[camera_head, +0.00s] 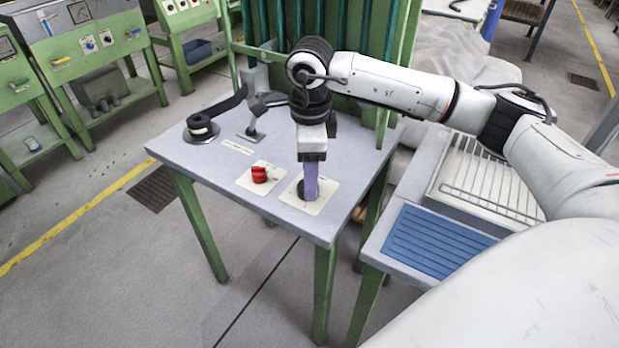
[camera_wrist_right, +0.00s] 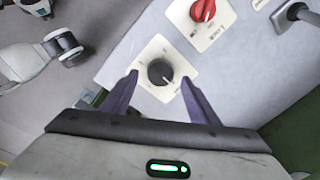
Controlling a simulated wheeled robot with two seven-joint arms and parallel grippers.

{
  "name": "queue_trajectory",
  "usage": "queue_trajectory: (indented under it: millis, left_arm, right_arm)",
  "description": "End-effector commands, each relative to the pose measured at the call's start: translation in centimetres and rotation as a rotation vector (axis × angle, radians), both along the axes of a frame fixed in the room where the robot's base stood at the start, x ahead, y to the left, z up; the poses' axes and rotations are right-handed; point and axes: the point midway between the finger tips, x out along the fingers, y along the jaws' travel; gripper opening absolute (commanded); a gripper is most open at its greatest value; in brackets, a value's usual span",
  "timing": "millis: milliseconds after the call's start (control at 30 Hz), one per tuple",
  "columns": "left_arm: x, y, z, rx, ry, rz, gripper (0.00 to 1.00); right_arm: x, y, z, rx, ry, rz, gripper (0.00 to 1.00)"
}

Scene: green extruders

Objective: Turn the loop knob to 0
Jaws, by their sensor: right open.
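A black round knob (camera_wrist_right: 160,72) sits on a cream plate (camera_wrist_right: 150,50) on the grey table. In the head view the knob is mostly hidden behind my fingers, and its plate (camera_head: 325,200) shows around them. A red knob (camera_head: 259,175) sits on its own cream plate to the left; it also shows in the wrist view (camera_wrist_right: 203,11). The labels are too small to read, so I cannot tell which one is the loop knob. My right gripper (camera_head: 311,195) points down over the black knob. In the wrist view its purple fingers (camera_wrist_right: 158,90) are open, one on each side of the knob.
A green frame rises behind. A side table with a blue ribbed mat (camera_head: 425,238) stands to the right.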

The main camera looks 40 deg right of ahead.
Motion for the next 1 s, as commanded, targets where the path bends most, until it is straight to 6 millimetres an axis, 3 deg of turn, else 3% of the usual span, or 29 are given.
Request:
queue_trajectory:
  millis: [200, 400, 1000]
  left_arm:
    - [0.0, 0.0, 0.1, -0.001, 0.000, 0.001, 0.31]
    - [0.0, 0.0, 0.1, 0.000, 0.001, 0.001, 0.31]
    - [0.0, 0.1, 0.0, 0.001, 0.002, 0.002, 0.31]
  right_arm:
    - [-0.2, 0.2, 4.6, 0.000, -0.005, 0.002, 0.55]
    - [-0.4, 0.3, 7.4, 0.001, -0.003, 0.001, 0.55]
    - [-0.5, 0.3, 8.2, -0.001, -0.001, 0.001, 0.55]
